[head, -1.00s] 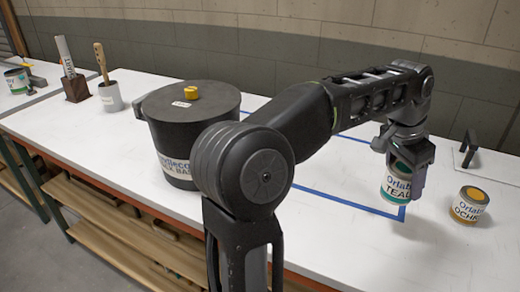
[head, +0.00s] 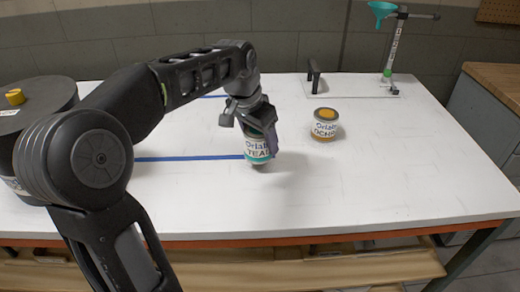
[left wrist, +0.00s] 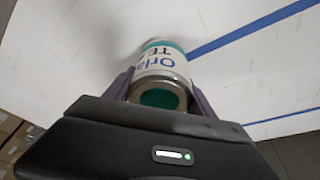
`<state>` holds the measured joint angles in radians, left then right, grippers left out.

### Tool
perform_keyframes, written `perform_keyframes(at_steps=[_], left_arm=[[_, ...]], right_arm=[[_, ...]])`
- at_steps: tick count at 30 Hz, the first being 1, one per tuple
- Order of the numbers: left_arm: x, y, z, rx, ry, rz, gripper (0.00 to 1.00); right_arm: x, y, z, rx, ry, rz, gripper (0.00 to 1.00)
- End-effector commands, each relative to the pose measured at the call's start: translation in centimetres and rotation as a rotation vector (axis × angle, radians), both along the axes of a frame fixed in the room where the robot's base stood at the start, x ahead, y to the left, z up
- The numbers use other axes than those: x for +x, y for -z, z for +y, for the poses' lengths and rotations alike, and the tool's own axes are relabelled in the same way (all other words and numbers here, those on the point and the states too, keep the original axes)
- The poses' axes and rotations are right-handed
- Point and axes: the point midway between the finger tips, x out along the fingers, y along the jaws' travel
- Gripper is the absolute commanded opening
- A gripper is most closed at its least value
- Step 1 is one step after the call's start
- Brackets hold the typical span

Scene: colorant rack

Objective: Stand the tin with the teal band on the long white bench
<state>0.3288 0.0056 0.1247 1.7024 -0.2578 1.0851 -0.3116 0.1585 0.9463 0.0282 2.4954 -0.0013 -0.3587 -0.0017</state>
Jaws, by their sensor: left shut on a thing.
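The tin with the teal band (head: 257,149), labelled TEAL, is held over the long white bench (head: 370,195), near the end of a blue tape line. My left gripper (head: 252,130) is shut on it from above and stands nearly upright. A shadow lies on the bench by the tin's base; I cannot tell if the base touches. In the left wrist view the tin (left wrist: 163,68) sits between the fingers, its teal top facing the camera. My right gripper is not in view.
A tin labelled OCHRE (head: 323,124) stands to the right. Behind it are a dark upright handle (head: 314,76) and a stand with a teal funnel (head: 382,12). A large black drum (head: 35,100) is at the left. The bench's front right is clear.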

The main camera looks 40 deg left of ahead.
Motion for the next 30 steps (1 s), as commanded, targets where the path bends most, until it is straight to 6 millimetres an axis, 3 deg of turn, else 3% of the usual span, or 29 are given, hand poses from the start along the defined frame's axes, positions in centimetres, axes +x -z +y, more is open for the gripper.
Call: perform_keyframes(at_steps=[10,23,24,30], left_arm=[[0.0,3.5,0.0,0.000,-0.001,0.000,0.17],[0.0,4.2,0.0,0.000,0.000,-0.001,0.17],[0.0,4.1,0.0,0.000,0.000,0.000,0.67],[0.0,4.0,0.0,0.000,0.000,0.000,0.83]], right_arm=[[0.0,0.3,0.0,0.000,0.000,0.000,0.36],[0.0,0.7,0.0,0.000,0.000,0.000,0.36],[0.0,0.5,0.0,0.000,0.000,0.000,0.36],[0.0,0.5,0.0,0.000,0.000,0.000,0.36]])
